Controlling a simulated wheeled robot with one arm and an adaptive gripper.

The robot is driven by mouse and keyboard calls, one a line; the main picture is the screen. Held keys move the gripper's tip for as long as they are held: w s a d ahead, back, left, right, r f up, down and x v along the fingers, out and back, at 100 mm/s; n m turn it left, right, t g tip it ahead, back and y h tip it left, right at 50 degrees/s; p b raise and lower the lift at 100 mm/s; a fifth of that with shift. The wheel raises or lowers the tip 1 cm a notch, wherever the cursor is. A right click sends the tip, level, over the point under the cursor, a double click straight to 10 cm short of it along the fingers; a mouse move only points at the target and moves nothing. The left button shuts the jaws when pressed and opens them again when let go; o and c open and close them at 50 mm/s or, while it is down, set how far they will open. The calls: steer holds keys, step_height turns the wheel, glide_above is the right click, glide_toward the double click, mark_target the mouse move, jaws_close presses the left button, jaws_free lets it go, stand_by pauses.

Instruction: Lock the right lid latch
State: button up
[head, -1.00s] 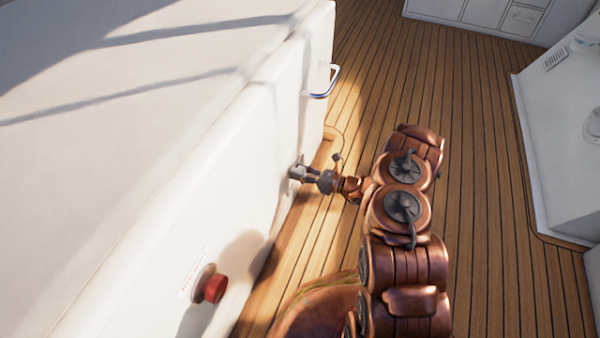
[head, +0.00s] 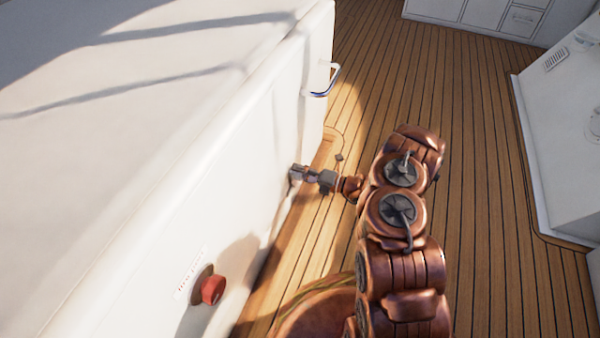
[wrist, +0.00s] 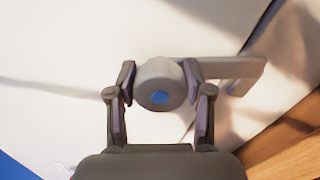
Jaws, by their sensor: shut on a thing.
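The right lid latch (wrist: 160,84) is a grey round knob with a blue centre, set on the white side wall of the hatch box. A grey arm of the latch reaches from the knob to the right in the wrist view and bends down at its end. My gripper (wrist: 160,88) is shut on the knob, one finger on each side. In the head view my gripper (head: 311,176) meets the wall at the latch (head: 297,173), which is small and partly hidden there.
A red knob (head: 213,289) is on the wall nearer to me. The wooden deck (head: 480,200) is open to the right, up to a white cabinet (head: 560,140).

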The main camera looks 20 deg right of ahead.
steer(key=shift+m, duration=1.5)
steer(key=o, duration=1.1)
steer(key=shift+o, duration=0.2)
steer(key=shift+d, duration=0.15)
steer(key=v, duration=1.1)
steer(key=shift+s+d, duration=0.25)
steer(key=shift+d, duration=0.05)
